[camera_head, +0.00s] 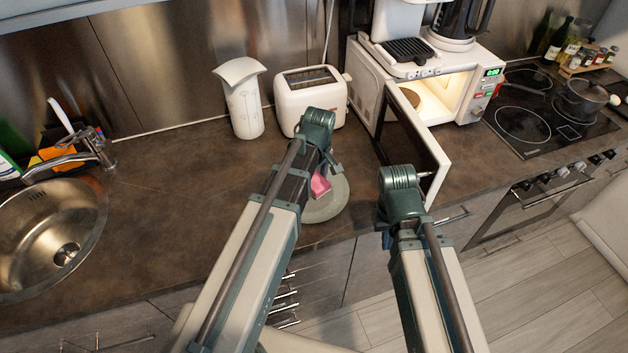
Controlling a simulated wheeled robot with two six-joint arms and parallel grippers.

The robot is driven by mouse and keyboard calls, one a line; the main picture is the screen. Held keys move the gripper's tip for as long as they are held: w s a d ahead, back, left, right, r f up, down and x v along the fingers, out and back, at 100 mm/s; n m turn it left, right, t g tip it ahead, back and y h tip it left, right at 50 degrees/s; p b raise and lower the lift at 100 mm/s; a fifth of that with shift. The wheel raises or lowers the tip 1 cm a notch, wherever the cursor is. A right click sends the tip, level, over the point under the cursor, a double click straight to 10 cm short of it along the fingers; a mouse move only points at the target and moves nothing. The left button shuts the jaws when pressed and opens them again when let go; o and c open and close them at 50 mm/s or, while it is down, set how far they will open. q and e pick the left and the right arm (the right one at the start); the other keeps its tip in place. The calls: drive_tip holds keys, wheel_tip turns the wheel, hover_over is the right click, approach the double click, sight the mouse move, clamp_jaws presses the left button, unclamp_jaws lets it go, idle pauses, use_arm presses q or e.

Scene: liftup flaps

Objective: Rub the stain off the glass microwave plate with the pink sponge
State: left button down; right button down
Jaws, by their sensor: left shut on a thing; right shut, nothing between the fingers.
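The round, pale greenish glass plate (328,208) lies on the counter near its front edge, partly covered by my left arm. My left gripper (323,178) is over the plate, shut on the pink sponge (320,186). The sponge is at the plate's upper left part; whether it touches the glass I cannot tell. No stain can be made out on the visible part of the plate. My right gripper (387,238) is shut and empty, to the right of the plate by the counter's front edge, mostly hidden behind its own wrist.
The white microwave (364,84) stands behind, lit inside, its open door (418,145) reaching forward close to my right wrist. A toaster (310,98) and a white vase-like container (243,105) stand behind the plate. The sink (50,235) is far left. Counter left of the plate is clear.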

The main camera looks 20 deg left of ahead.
sight(314, 179)
use_arm(q)
drive_tip(key=shift+r+p, duration=2.5)
drive_tip(key=shift+r, duration=0.25)
wheel_tip(314, 179, up, 3)
drive_tip(key=p, duration=0.3)
drive_tip(key=shift+r, duration=0.1)
drive_tip(key=shift+s, duration=0.15)
